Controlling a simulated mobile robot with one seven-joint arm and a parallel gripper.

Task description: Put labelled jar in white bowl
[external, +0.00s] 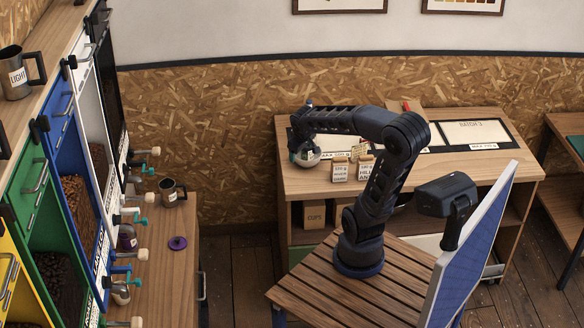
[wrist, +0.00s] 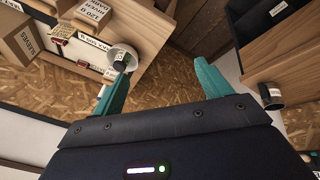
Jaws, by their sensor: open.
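The white bowl (external: 307,160) sits at the left end of the wooden counter, and it also shows in the wrist view (wrist: 125,48). A small dark jar with a pale label (wrist: 121,63) appears inside the bowl in the wrist view; whether it rests on the bottom is hard to tell. My gripper (wrist: 163,68) is open with its teal fingers wide apart and nothing between them. The left finger's tip is close to the jar and bowl in that picture. In the external view my gripper (external: 301,136) is just above the bowl, partly hiding its inside.
Labelled packets (external: 340,172) stand right of the bowl on the counter (external: 430,177). A board (external: 474,133) lies farther right.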

